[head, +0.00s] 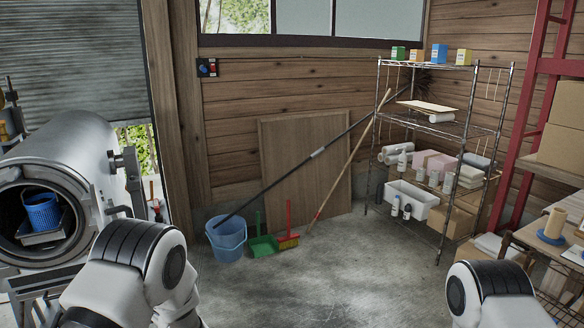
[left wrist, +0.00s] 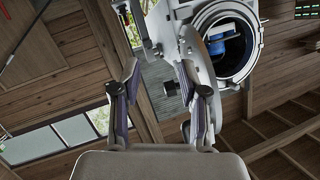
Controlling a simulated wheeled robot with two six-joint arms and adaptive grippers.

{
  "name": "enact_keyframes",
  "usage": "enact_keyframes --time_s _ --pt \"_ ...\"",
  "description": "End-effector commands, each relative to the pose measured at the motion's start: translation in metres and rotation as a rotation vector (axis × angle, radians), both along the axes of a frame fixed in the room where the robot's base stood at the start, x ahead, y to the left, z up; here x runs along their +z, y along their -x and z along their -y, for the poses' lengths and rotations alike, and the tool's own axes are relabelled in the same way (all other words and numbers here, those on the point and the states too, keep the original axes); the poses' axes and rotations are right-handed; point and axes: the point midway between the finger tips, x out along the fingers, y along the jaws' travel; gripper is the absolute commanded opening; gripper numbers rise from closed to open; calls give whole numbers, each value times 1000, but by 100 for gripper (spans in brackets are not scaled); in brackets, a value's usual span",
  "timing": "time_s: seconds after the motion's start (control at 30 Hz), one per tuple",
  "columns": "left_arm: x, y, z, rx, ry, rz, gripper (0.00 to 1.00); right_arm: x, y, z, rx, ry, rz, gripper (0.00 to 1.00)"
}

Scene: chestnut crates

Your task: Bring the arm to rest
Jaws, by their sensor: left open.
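My left gripper (left wrist: 158,75) shows in the left wrist view, its two fingers spread apart with nothing between them. In the head view only white links of my two arms show at the bottom left and bottom right; neither gripper is seen there. The left arm link stands in front of and to the right of a large metal drum machine (head: 70,150). A blue basket (head: 42,212) sits inside its round opening. The machine also shows, tilted, in the left wrist view (left wrist: 255,45), beyond the right finger and apart from it.
A wire shelf rack (head: 440,130) with bottles and boxes stands at the back right. A blue bucket (head: 226,238), green dustpan (head: 263,246) and red broom (head: 289,238) are by the back wall. A workbench (head: 535,236) is at the right. The middle floor is clear.

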Motion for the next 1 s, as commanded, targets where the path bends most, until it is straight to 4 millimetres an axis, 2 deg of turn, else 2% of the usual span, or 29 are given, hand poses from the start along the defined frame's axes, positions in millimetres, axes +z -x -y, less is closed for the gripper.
enact_keyframes --time_s 0.03,0.07,0.1,0.17,0.23,0.27,0.3,0.4,0.5,0.6,0.63,1.0 --pt "-37 28 1 -59 45 -107 43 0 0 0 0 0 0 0" --pt "-58 45 4 -98 79 -170 43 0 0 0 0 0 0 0" --pt "-84 71 9 -141 128 -255 43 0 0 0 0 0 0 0" --pt "-118 114 17 -199 206 -383 43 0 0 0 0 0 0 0" --pt "-149 169 29 -248 304 -532 43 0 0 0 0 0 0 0" --pt "-159 193 34 -268 346 -595 43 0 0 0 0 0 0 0" --pt "-170 227 42 -286 406 -679 43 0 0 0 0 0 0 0" --pt "-184 308 60 -319 542 -873 43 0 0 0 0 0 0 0" --pt "-183 365 75 -335 643 -1009 43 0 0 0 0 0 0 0" --pt "-179 395 82 -340 695 -1080 43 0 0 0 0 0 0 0" --pt "-178 399 84 -342 703 -1090 43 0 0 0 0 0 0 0" --pt "-178 399 84 -345 705 -1093 43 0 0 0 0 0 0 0"
